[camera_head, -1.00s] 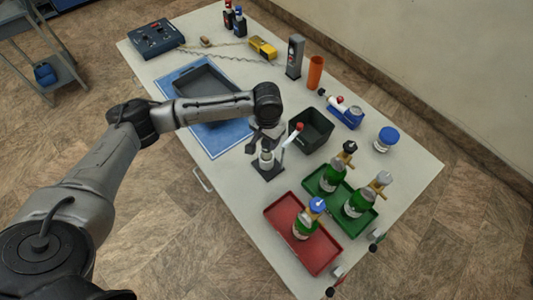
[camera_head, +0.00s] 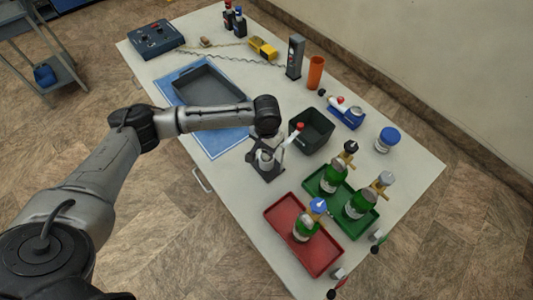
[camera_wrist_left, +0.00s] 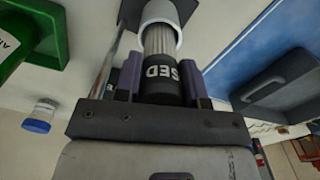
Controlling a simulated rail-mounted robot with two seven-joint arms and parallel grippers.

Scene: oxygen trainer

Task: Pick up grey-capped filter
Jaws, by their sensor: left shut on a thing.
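My left gripper (camera_head: 263,149) is low over a small stand with a white cup (camera_head: 266,160) and a dark base (camera_head: 270,175). In the left wrist view its fingers are shut on the filter (camera_wrist_left: 160,72), one at each side of its dark end, which bears white letters, "SED" readable. The filter's ribbed grey body runs into the white cup (camera_wrist_left: 162,12), so its far end is hidden. Whether the dark end is the grey cap is hard to tell. My right gripper is not in view.
A red tray (camera_head: 273,213) and a green tray (camera_head: 312,185) hold green bottles at the front right. A grey tray (camera_head: 225,88) lies on a blue mat (camera_head: 168,78).

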